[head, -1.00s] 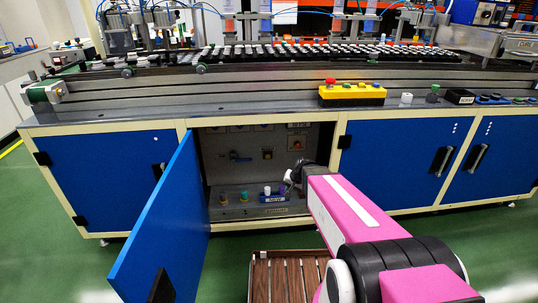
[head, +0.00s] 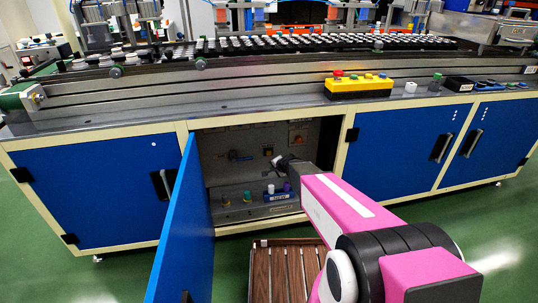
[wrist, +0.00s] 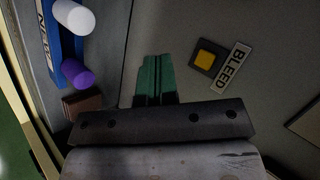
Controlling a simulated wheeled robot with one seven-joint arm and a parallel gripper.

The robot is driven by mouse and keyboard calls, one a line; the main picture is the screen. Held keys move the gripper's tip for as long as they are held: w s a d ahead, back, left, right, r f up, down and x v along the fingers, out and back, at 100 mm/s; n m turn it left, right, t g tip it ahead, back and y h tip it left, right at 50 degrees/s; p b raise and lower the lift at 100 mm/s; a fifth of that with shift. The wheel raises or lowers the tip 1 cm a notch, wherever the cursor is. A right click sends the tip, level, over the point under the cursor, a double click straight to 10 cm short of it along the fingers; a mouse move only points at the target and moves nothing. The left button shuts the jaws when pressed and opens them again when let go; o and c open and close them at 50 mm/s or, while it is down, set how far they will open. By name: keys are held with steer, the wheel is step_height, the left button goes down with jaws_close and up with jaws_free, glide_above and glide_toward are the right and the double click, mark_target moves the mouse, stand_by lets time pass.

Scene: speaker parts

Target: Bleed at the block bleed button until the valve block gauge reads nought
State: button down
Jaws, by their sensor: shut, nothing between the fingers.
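The bleed button is a yellow square on a dark base beside a BLEED label (wrist: 231,68) in the wrist view, where the button (wrist: 205,60) lies right of my fingertips. My gripper (head: 279,160) is inside the cabinet, just below and right of that button. In the wrist view its green fingertips (wrist: 155,72) are together and empty, apart from the button in the picture. I cannot make out the valve block gauge or its reading.
The blue cabinet door (head: 183,235) stands open at the left. A red rotary switch (head: 298,140) is on the panel. A slatted wooden crate (head: 262,270) stands in front.

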mark_target(269, 153)
steer(key=shift+w+a, duration=0.3)
steer(key=shift+w, duration=1.15)
steer(key=shift+w+a, duration=0.3)
steer(key=shift+w, duration=1.15)
steer(key=shift+w+a, duration=0.3)
steer(key=shift+w, duration=1.15)
steer(key=shift+w+a, duration=0.1)
steer(key=shift+w, duration=0.3)
steer(key=shift+w+a, duration=0.1)
steer(key=shift+w, duration=0.4)
stand_by(2.4)
steer(key=shift+s+d, duration=0.2)
steer(key=shift+s, duration=0.75)
